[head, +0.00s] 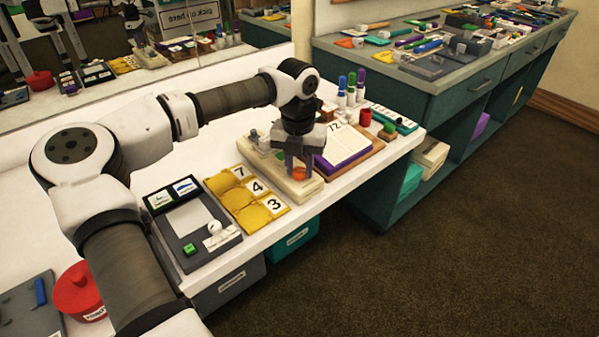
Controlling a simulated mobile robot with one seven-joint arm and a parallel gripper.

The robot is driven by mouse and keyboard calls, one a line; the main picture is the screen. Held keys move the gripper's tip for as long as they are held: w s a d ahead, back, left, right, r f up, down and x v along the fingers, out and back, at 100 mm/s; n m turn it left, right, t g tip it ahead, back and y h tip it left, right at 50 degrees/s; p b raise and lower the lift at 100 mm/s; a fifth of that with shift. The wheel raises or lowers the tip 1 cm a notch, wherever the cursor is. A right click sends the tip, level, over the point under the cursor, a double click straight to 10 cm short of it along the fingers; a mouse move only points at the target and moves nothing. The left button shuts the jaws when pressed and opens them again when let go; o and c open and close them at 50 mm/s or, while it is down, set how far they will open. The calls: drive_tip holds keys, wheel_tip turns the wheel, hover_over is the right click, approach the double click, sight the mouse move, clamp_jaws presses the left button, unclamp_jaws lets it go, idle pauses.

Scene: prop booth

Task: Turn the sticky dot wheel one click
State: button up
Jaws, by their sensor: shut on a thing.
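My gripper (298,172) points down over a cream board (308,191) on the white table. Its fingers are shut on an orange-red rounded part (301,174) near the right end of that board. This part looks like the sticky dot wheel. The fingers cover much of it, so its dots and its exact turn cannot be made out. Small dark and greenish parts stand at the board's far left end, partly behind my gripper.
A flip calendar (347,146) on a purple base stands close right of my gripper. Yellow pouches with number cards (257,188) lie to the left, beside a grey panel (196,229). Markers (351,88) stand behind. The table's front edge is close.

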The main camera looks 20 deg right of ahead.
sight(298, 171)
drive_tip(key=n+b, duration=0.2)
drive_tip(key=n, duration=0.2)
drive_tip(key=shift+f+n+b, duration=0.15)
drive_tip(key=shift+n+b, duration=0.15)
drive_tip(key=shift+b, duration=0.1)
drive_tip(key=n+b, duration=0.2)
drive_tip(key=n, duration=0.2)
idle(0.4)
drive_tip(key=o, duration=1)
drive_tip(key=shift+c, duration=0.2)
drive_tip(key=shift+r, duration=0.25)
wheel_tip(298, 171, up, 14)
drive_tip(key=shift+a+f, duration=0.15)
drive_tip(key=shift+s, duration=0.1)
